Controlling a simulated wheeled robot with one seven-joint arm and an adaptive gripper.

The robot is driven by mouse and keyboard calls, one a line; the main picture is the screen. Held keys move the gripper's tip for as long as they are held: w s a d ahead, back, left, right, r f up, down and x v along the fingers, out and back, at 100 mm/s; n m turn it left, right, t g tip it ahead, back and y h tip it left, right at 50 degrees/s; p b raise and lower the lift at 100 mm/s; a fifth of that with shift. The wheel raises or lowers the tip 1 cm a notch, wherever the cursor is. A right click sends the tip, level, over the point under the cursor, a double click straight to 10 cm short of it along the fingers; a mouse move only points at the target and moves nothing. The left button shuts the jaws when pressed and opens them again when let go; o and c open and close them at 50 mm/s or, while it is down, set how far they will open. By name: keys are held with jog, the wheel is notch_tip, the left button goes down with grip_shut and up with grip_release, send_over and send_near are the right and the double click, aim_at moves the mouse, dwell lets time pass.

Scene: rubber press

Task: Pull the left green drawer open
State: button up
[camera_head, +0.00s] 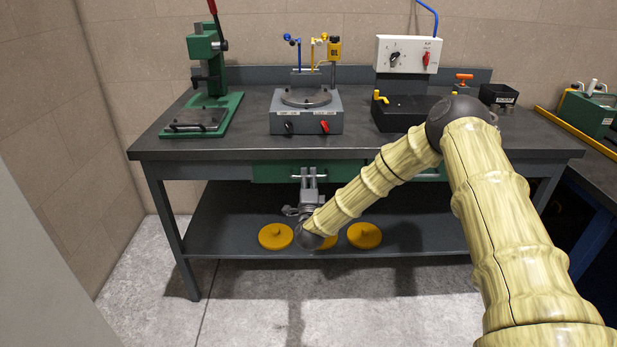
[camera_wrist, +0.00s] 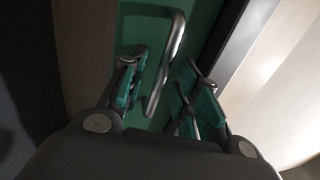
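The left green drawer (camera_head: 270,173) sits under the front edge of the workbench. It looks closed, with its face near the bench edge. Its metal bar handle shows in the wrist view (camera_wrist: 167,62) against the green drawer face (camera_wrist: 203,25). My gripper (camera_head: 308,176) is at the handle, below the bench top. In the wrist view my gripper (camera_wrist: 161,98) has its two green-padded fingers apart, one on each side of the handle bar. A gap shows between the bar and the right finger; whether the left finger touches it I cannot tell.
A second green drawer (camera_head: 430,172) is partly hidden behind my arm. Yellow discs (camera_head: 364,235) lie on the lower shelf (camera_head: 220,225). A green press (camera_head: 207,85), a grey device (camera_head: 306,112) and a black box (camera_head: 400,113) stand on the workbench (camera_head: 250,147). The floor in front is clear.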

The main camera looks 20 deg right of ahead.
jog(key=shift+w+d+r, duration=0.1)
jog(key=shift+w+d, duration=0.05)
jog(key=shift+w, duration=0.45)
grip_shut()
jog(key=shift+s, duration=0.1)
